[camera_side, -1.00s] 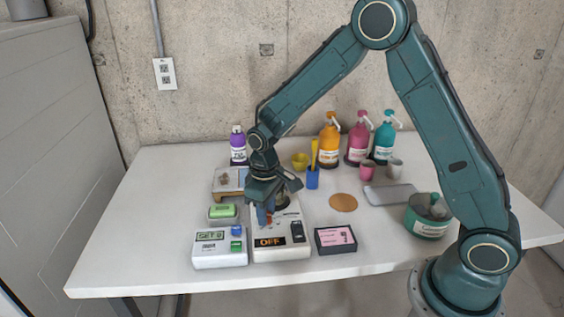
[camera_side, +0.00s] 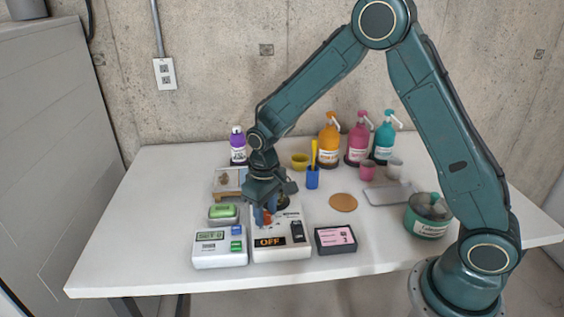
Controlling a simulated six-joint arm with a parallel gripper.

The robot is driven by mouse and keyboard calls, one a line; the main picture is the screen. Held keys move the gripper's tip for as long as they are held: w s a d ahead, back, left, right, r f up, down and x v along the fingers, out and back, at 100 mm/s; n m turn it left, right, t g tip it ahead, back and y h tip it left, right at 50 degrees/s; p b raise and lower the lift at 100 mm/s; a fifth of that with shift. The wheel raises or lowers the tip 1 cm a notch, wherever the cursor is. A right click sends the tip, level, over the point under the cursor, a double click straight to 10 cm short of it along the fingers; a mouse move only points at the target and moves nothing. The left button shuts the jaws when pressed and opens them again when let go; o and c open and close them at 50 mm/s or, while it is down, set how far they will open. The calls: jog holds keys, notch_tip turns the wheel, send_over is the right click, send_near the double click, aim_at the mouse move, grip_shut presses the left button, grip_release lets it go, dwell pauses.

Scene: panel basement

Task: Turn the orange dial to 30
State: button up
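A white device (camera_side: 301,252) stands near the front of the table. Its dark display (camera_side: 270,242) reads OFF in orange, and a black switch (camera_side: 297,230) sits to the right of it. My gripper (camera_side: 265,215) points down over the upper left part of this device. A small orange-red patch shows between or beside the fingertips. It may be the orange dial, but the gripper hides most of that spot. I cannot tell how far the fingers are apart or whether they touch the dial. No scale marks are readable.
A white unit (camera_side: 219,260) with a green display stands close on the left, a dark box with a pink face (camera_side: 335,239) on the right. Pump bottles (camera_side: 357,140) stand at the back. The front right of the table is clear.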

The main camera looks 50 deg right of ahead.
aim_at(266, 215)
notch_tip(266, 215, up, 14)
dwell(1.0)
jog(key=s+d+r+t, duration=0.3)
jog(key=s+r, duration=0.6)
jog(key=s, duration=0.4)
jog(key=s+d+t, duration=0.1)
jog(key=s+t, duration=0.1)
jog(key=s, duration=1)
jog(key=shift+d+f+m+t, duration=0.15)
jog(key=shift+m+t, duration=0.15)
jog(key=shift+m, duration=0.1)
